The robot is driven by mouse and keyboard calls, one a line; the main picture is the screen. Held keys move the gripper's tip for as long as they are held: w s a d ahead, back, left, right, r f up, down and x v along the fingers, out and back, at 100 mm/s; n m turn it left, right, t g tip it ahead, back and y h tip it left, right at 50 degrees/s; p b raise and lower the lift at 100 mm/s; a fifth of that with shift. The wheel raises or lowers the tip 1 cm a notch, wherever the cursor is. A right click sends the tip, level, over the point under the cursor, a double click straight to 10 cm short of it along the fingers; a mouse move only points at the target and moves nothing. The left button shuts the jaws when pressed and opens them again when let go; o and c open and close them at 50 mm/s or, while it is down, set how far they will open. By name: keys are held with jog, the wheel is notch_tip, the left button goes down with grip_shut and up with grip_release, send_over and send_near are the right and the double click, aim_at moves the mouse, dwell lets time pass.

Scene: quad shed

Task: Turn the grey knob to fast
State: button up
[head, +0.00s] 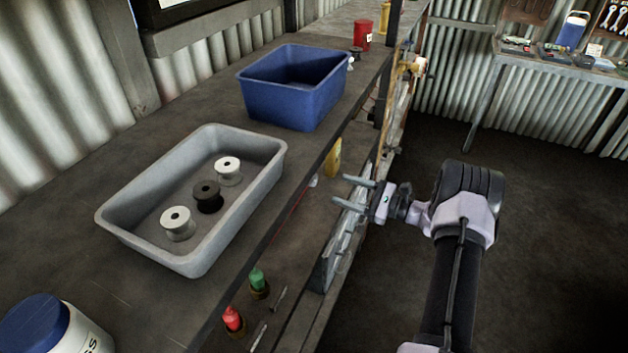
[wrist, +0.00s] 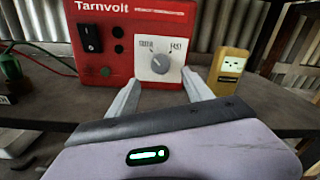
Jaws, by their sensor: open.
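The red Tarnvolt box (wrist: 110,55) stands on a shelf in the wrist view, its front facing me. The round light grey knob (wrist: 160,64) sits on a white dial plate, with FAST printed at its upper right and a blurred word at its upper left. I cannot tell for sure which way its pointer faces. My gripper (wrist: 160,80) is open and empty, its two fingers on either side below the knob and apparently short of it. In the head view, my gripper (head: 344,192) reaches toward the lower shelf; the knob is hidden there.
A yellow device (wrist: 230,72) stands right of the box. A black switch (wrist: 90,38) is on the box's left. The workbench above carries a grey tray (head: 117,214) with spools and a blue bin (head: 290,100). Green and red-topped items stand on the lower shelf.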

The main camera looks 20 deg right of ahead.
aim_at(316, 181)
jog(key=b+x, duration=0.1)
jog(key=x, duration=0.9)
grip_shut()
